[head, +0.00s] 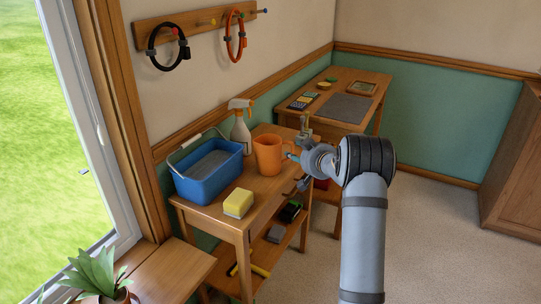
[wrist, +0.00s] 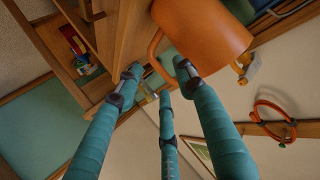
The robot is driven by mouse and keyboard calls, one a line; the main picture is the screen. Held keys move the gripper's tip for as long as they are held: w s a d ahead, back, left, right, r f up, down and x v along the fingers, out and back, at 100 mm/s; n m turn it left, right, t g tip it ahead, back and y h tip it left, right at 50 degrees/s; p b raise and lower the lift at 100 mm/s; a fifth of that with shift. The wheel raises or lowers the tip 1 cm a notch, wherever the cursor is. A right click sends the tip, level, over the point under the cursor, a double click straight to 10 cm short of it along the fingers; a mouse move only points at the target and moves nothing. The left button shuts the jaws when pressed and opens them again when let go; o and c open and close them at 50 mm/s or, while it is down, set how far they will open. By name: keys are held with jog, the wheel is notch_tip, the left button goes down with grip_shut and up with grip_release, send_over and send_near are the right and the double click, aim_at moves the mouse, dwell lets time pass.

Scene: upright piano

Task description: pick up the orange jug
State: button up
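The orange jug (head: 268,155) stands upright on the wooden table in the head view, its handle side towards my gripper (head: 297,156). In the wrist view the jug (wrist: 205,32) is at the top right, with its handle loop (wrist: 154,45) at its left. My gripper (wrist: 158,76) has its teal fingers spread apart, with nothing held between them. In the wrist view the handle lies across the gap between the fingertips. I cannot tell whether any finger touches it. In the head view my wrist partly hides the fingers.
A blue bucket (head: 207,178), a yellow sponge (head: 238,203) and a spray bottle (head: 240,128) stand near the jug on the table (head: 223,228). A lower shelf holds small items. Another table (head: 371,89) stands behind. Cable loops hang on the wall rack.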

aim_at(293, 149)
jog(key=shift+d+p+x, duration=0.2)
jog(key=shift+p+x, duration=0.1)
jog(key=shift+x, duration=2.35)
jog(key=shift+w+r, duration=0.15)
jog(key=shift+c, duration=1.4)
grip_shut()
jog(key=shift+r, duration=0.15)
